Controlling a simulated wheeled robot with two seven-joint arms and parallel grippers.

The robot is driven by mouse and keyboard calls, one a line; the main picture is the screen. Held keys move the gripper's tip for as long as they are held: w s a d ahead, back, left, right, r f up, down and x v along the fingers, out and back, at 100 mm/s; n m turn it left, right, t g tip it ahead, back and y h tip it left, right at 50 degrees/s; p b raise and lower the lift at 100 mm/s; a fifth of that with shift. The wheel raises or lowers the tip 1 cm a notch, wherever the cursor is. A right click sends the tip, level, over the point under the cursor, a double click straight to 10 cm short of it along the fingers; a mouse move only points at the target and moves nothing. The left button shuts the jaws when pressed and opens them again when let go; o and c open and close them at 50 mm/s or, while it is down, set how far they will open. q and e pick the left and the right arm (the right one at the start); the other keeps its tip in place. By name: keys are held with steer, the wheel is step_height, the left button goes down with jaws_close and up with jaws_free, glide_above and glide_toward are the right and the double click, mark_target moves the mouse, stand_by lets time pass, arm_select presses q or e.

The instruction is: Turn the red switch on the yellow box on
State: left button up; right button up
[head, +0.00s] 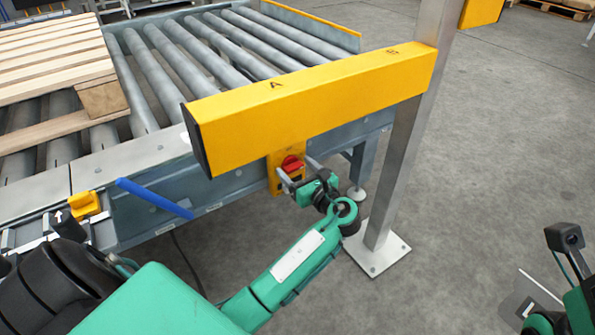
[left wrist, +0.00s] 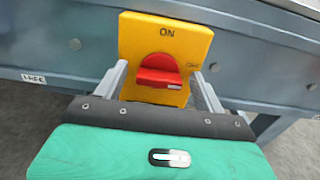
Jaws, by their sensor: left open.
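The yellow box (left wrist: 190,38) fills the middle of the left wrist view, with ON printed at its top and OFF at its right. The red switch (left wrist: 158,72) is on its front, with its ridge lying roughly level. In the head view the yellow box (head: 274,180) hangs below a long yellow beam, and the red switch (head: 291,163) faces my left gripper (head: 298,171). That gripper is open, with one grey finger on each side of the switch; I cannot tell whether they touch it. My right arm shows only partly at the lower right, its jaws unclear.
The yellow beam (head: 310,98), marked A and B, runs just above the box to a metal post (head: 405,150) standing close right of my left gripper. A roller conveyor (head: 190,60) with a wooden pallet (head: 50,55) lies behind. The floor at right is open.

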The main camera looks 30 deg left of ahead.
arm_select(q)
steer(key=c, duration=1)
